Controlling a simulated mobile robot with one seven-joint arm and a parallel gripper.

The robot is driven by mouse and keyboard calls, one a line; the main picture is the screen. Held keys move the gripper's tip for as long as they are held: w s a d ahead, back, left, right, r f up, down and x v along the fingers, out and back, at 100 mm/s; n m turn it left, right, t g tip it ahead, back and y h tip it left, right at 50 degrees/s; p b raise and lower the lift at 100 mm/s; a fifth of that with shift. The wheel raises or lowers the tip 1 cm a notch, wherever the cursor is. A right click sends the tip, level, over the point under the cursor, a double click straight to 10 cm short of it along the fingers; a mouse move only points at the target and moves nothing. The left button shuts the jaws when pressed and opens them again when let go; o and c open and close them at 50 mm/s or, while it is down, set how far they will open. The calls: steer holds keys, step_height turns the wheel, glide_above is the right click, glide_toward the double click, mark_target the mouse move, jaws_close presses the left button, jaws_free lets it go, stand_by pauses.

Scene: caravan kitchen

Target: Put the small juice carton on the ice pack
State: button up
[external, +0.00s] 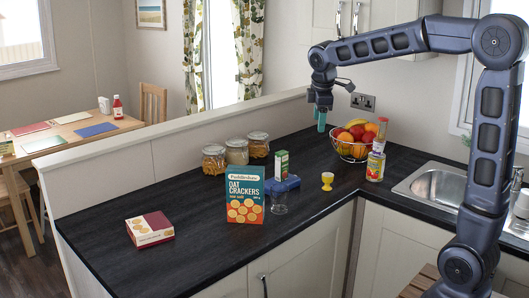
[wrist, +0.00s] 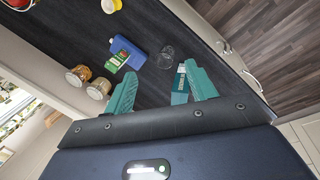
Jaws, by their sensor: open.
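The small juice carton (external: 281,164), green and white, stands upright at the blue ice pack (external: 284,187) on the dark counter. Its base is hidden in the external view. In the wrist view the carton (wrist: 116,64) is at the edge of the ice pack (wrist: 126,50), on the side toward the jars; I cannot tell whether it rests on the pack or just beside it. My gripper (external: 321,122) is high above the counter, to the right of the carton in the external view. Its teal fingers (wrist: 161,85) are apart and nothing is between them in grasp.
A tall cracker box (external: 245,194) and a clear glass (external: 279,203) stand close in front of the ice pack. A small box (external: 150,229) lies left.

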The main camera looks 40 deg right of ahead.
steer(key=s+a+f+m, duration=0.2)
steer(key=s+m, duration=0.1)
steer(key=s, duration=0.7)
steer(key=s+a+f+m+t+y, duration=0.1)
steer(key=s+a+f+m, duration=0.1)
steer(key=s, duration=0.9)
steer(key=s+a+f+m+t, duration=0.1)
steer(key=s+m, duration=0.3)
steer(key=s, duration=0.6)
steer(key=shift+s+a+f+m+y, duration=0.3)
steer(key=shift+a+f+m+y, duration=0.15)
steer(key=shift+f, duration=0.15)
